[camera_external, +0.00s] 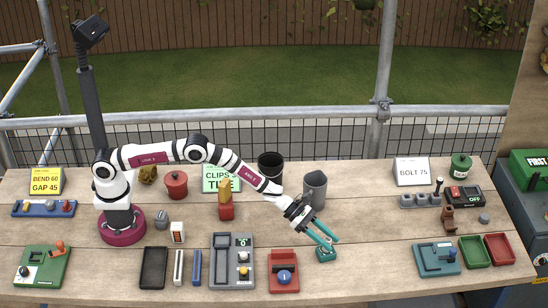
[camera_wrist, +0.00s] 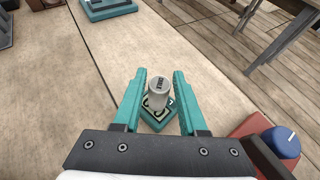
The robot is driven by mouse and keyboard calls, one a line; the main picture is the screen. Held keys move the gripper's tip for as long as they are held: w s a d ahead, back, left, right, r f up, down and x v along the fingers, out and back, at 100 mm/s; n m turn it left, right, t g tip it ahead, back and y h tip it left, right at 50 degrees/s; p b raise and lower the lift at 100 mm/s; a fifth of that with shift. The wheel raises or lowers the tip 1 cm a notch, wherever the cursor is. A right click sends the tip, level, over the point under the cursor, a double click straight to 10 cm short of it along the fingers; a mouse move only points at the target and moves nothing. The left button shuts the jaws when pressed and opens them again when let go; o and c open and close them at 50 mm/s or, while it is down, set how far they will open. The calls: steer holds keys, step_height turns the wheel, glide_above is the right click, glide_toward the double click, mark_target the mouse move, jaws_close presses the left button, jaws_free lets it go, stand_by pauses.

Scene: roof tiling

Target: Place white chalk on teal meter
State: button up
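A pale grey-white cylinder with dark lettering, which seems to be the white chalk (camera_wrist: 157,88), stands upright on a small teal block in the wrist view. That block, which seems to be the teal meter (camera_wrist: 150,123), has a pale patterned top. In the external view the teal block (camera_external: 326,256) lies on the table below my fingertips; the chalk cannot be made out there. My gripper (camera_external: 333,245) is open, with its teal fingers (camera_wrist: 160,72) on either side of the chalk and a narrow gap on each side.
A red box with a blue knob (camera_external: 284,277) stands close to the left of my gripper. A grey cup (camera_external: 314,188) and a black cup (camera_external: 270,167) stand behind. A teal device (camera_external: 436,259) and green and red trays are to the right. The table between is clear.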

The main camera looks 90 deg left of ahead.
steer(key=shift+o, duration=1.1)
